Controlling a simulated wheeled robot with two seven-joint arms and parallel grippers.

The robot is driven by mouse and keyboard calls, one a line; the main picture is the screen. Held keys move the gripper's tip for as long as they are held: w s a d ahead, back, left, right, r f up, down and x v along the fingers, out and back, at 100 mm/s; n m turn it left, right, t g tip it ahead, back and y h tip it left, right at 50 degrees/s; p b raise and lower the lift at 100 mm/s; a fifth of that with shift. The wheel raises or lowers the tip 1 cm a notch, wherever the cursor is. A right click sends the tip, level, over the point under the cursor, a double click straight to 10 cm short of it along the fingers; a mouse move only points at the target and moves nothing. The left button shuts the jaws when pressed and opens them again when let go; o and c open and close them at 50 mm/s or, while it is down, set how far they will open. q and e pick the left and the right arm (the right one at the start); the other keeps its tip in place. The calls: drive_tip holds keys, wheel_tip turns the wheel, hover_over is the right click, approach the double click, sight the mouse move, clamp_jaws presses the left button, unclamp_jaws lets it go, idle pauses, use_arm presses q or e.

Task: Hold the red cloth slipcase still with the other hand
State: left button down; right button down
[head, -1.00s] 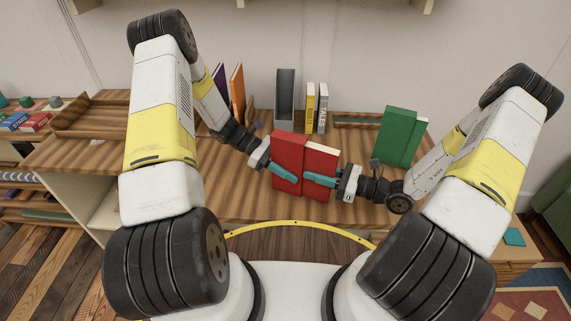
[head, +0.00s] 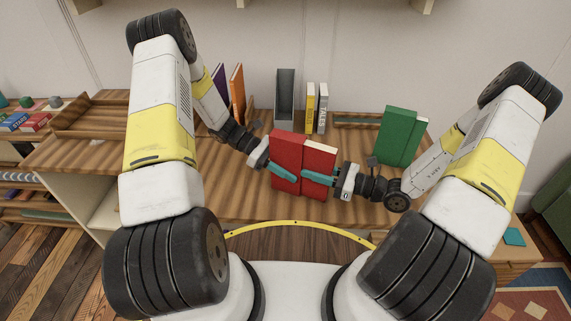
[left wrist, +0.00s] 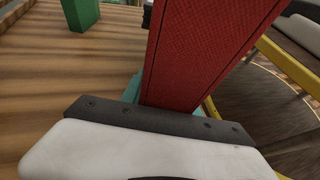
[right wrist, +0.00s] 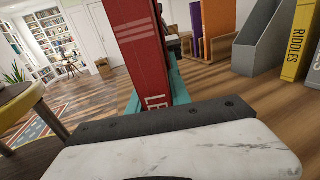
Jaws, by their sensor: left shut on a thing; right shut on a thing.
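The red cloth slipcase (head: 287,150) is upright in front of me above the table. My left gripper (head: 282,176) is shut on it from the left. Its woven cloth side (left wrist: 200,50) fills the middle of the left wrist view. A red book (head: 321,158) with pale page edges sits partly inside the slipcase and sticks out to the right. My right gripper (head: 319,178) is shut on this book from the right. Its lettered spine (right wrist: 142,50) shows in the right wrist view; most of the title is hidden.
A green slipcase with a book (head: 397,136) stands at the right of the wooden table (head: 235,206). Behind are a grey file holder (head: 285,95), a yellow book (head: 310,108), a white book (head: 321,110) and an orange book (head: 238,90). A wooden tray (head: 90,118) lies left.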

drive_tip(key=shift+s+x, duration=0.2)
drive_tip(key=shift+x, duration=1.9)
drive_tip(key=shift+a, duration=0.15)
drive_tip(key=c, duration=1.1)
unclamp_jaws()
drive_tip(key=shift+o, duration=1.2)
drive_tip(key=shift+r, duration=0.1)
drive_tip(key=shift+s+a, duration=0.1)
approach(298, 167)
drive_tip(key=w+a, duration=0.1)
drive_tip(key=w+a+f, duration=0.1)
drive_tip(key=shift+w+a+f, duration=0.2)
drive_tip(key=shift+w+f, duration=0.05)
drive_tip(key=shift+f, duration=0.05)
